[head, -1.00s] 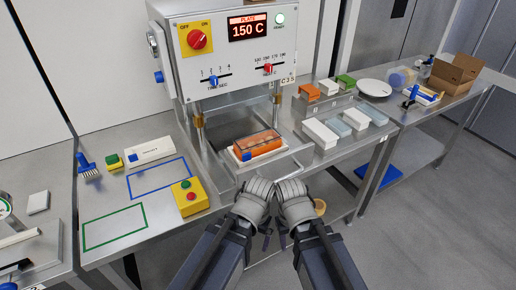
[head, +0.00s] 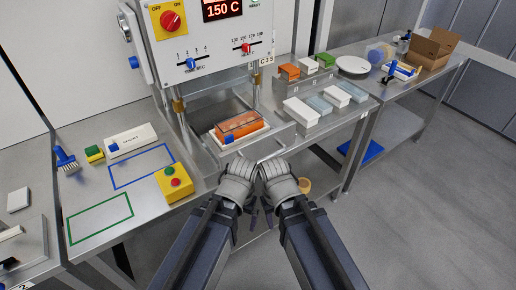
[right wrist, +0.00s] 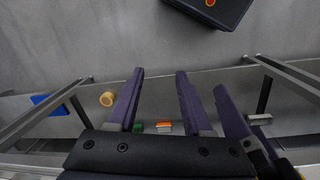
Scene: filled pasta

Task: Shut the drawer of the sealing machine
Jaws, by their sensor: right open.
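The sealing machine (head: 205,65) stands at the back of the steel bench. Its drawer (head: 272,143) is pulled out toward me, and holds a tray with orange contents (head: 240,124) under a clear cover. My left gripper (head: 252,215) and right gripper (head: 277,212) are side by side, pointing down just in front of the drawer's front edge. Whether either touches it cannot be told. In the right wrist view my right gripper (right wrist: 160,98) is open with nothing between its fingers. The left gripper's fingers are mostly hidden by its wrist.
A yellow button box (head: 173,183) sits left of the drawer on the bench. White and grey-blue boxes (head: 320,104) stand to its right. A tan roll (head: 304,185) lies below the bench's front edge.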

